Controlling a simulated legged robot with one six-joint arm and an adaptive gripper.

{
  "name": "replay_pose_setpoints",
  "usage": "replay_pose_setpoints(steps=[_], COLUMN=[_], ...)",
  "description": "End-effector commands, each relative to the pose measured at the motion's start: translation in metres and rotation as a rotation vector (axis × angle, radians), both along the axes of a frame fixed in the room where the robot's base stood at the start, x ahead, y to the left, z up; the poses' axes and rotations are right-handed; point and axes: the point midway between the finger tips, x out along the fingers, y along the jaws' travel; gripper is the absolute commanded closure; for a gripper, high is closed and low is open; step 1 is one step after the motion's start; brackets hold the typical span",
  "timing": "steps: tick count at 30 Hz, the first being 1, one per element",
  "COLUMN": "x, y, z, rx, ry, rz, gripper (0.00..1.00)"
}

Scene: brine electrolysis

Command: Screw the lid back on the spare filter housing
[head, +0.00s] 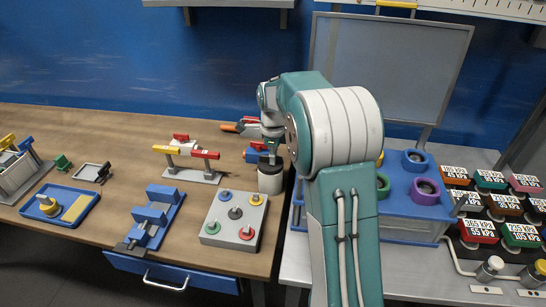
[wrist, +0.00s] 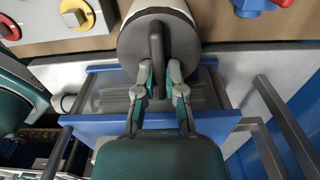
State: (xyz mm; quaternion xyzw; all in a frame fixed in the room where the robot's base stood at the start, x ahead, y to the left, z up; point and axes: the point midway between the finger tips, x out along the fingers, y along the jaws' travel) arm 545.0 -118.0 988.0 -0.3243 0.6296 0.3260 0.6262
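The spare filter housing (head: 270,182) is a white cylinder standing upright at the right end of the wooden bench. Its dark lid (head: 269,160) is at its top, below my gripper. In the wrist view the lid (wrist: 133,45) is a grey disc with a raised bar handle, and the white housing (wrist: 160,5) shows past its rim. My gripper (wrist: 161,66) has its two fingertips close on either side of the bar and looks shut on it. How far the lid is seated on the thread cannot be seen.
A grey block with coloured knobs (head: 235,222), a blue vise (head: 153,217) and a valve stand (head: 191,174) stand left of the housing. A blue rack (head: 410,214) is to the right.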

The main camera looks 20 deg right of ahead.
Motion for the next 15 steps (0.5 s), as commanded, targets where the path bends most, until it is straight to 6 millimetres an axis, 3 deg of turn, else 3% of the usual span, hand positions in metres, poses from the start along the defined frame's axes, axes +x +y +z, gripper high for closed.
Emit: replay_pose_setpoints(steps=[1, 2, 3, 15], x=[0.0032, 0.0032, 0.0030, 0.0015], y=[-0.0004, -0.0004, -0.0004, -0.0002], z=[0.0022, 0.0022, 0.0021, 0.0056], rx=[-0.002, -0.002, -0.002, -0.001], ry=[-0.013, -0.013, -0.012, -0.008], rz=[0.000, 0.000, 0.001, 0.002], gripper=[0.65, 0.52, 0.47, 0.47])
